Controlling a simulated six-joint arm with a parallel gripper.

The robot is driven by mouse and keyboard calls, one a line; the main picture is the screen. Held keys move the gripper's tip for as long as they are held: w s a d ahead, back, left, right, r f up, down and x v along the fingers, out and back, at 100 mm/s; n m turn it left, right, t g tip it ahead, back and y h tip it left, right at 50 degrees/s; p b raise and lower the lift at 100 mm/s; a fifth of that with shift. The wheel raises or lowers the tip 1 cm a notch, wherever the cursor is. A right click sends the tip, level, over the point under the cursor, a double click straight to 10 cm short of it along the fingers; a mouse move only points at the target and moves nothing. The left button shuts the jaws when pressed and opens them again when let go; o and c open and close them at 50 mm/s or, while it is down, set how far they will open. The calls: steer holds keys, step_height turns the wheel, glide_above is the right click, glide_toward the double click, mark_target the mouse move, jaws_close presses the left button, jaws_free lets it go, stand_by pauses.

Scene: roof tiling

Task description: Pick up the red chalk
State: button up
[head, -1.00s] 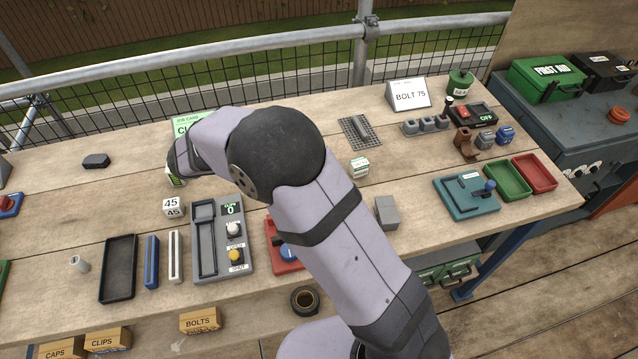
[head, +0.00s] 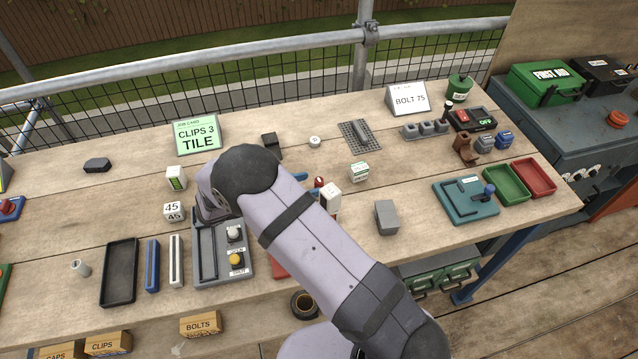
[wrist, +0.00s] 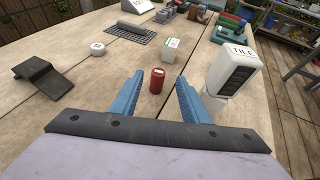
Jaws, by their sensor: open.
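The red chalk (wrist: 157,81) is a short red cylinder standing upright on the wooden bench in the wrist view. In the head view, the red chalk (head: 319,182) shows as a small red patch beside my arm, partly hidden. My gripper (wrist: 160,76) is open, with one blue finger on each side of the chalk near the fingertips. Gaps show between the chalk and both fingers. In the head view my arm hides most of the gripper; a bit of blue finger shows near the chalk.
A white block with a dark face marked TILE (wrist: 234,68) stands close to the right finger. A small white-and-green box (wrist: 170,49) stands beyond the chalk. A dark wedge (wrist: 43,76) and a white round piece (wrist: 97,48) lie to the left. Bare bench surrounds the chalk.

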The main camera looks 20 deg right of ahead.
mark_target(317, 181)
steer(key=shift+p+x, duration=1.2)
steer(key=shift+x, duration=0.85)
steer(key=shift+w+d+f, duration=0.1)
steer(key=shift+w+d, duration=0.25)
steer(key=shift+d, duration=0.1)
steer(key=shift+c, duration=0.4)
jaws_close()
